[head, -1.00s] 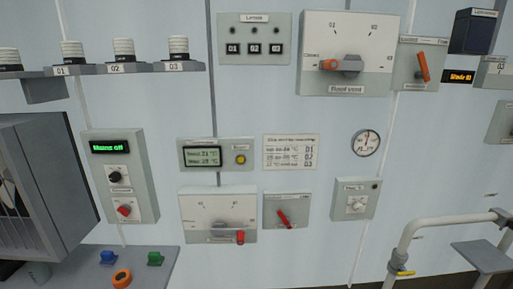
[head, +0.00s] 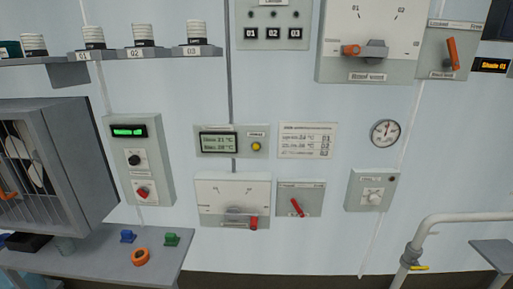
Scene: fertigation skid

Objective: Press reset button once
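A small label above the button is too small to read surely. Nothing covers the button. Neither of my grippers shows in the head view.
Below the panel are a slider box (head: 232,190) and a small red-lever box (head: 299,199). A grey box with knobs (head: 140,175) hangs left. A shelf (head: 90,260) holds blue, green and orange parts. A pipe (head: 440,222) stands at right.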

